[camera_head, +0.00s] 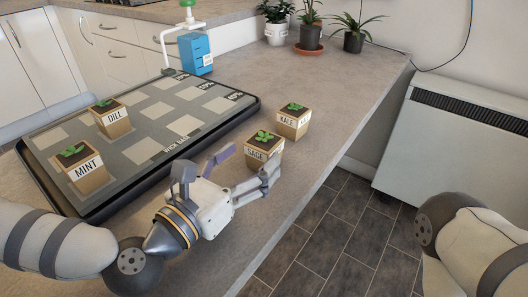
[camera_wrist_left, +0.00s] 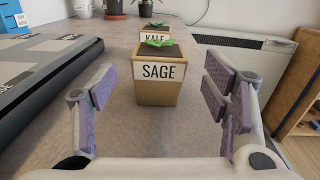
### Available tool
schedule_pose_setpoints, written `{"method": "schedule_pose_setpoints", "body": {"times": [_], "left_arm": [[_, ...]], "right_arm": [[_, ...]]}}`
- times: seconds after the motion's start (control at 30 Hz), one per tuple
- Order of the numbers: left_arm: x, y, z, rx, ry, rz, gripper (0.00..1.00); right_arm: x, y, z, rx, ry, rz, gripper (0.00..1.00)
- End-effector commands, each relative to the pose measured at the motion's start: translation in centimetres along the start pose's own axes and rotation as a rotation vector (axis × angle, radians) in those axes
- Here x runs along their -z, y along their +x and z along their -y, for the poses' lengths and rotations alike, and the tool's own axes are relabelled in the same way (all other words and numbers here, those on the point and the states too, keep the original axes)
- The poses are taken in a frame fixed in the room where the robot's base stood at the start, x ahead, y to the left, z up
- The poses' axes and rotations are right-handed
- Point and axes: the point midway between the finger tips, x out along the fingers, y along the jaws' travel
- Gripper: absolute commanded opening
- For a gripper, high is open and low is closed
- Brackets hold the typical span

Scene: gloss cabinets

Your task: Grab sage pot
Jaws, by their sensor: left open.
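The sage pot (camera_head: 262,148) is a small tan box-shaped pot with a white label and a green sprout, upright on the countertop. In the left wrist view the sage pot (camera_wrist_left: 159,78) stands just ahead, between the spread fingers. My left gripper (camera_head: 247,160) is open, with nothing held, and its fingers point toward the sage pot. In the left wrist view the left gripper (camera_wrist_left: 164,112) has purple pads on either side, apart from the pot. My right gripper is out of frame; only part of my right arm shows at the lower right.
The kale pot (camera_head: 292,121) stands just behind the sage pot. A black-rimmed tray (camera_head: 257,103) holds the mint pot (camera_head: 87,170) and dill pot (camera_head: 112,118). A blue box (camera_head: 196,54) and potted plants (camera_head: 308,32) stand farther back. The counter's right edge is close.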

Motion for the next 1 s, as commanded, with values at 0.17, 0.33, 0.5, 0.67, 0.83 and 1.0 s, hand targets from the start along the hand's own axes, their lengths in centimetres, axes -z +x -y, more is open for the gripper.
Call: {"method": "schedule_pose_setpoints", "body": {"times": [0.17, 0.33, 0.5, 0.67, 0.83, 1.0], "left_arm": [[-0.3, 3.6, 0.1, 0.001, 0.003, 0.004, 0.69], [-0.2, 5.7, 0.0, 0.0, 0.001, 0.001, 0.69], [-0.1, 5.8, 0.0, -0.001, 0.0, 0.0, 0.69], [-0.1, 5.7, 0.0, -0.001, 0.0, 0.0, 0.4], [-0.2, 5.7, 0.0, -0.001, 0.001, 0.001, 0.15], [-0.2, 5.7, 0.0, -0.001, 0.001, 0.001, 0.15]], "right_arm": [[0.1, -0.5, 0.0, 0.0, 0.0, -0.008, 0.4], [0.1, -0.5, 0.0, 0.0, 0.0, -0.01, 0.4], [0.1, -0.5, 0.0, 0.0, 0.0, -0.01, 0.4], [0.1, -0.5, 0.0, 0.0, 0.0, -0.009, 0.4], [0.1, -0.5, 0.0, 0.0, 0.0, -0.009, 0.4], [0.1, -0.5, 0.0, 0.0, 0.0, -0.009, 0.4]]}}
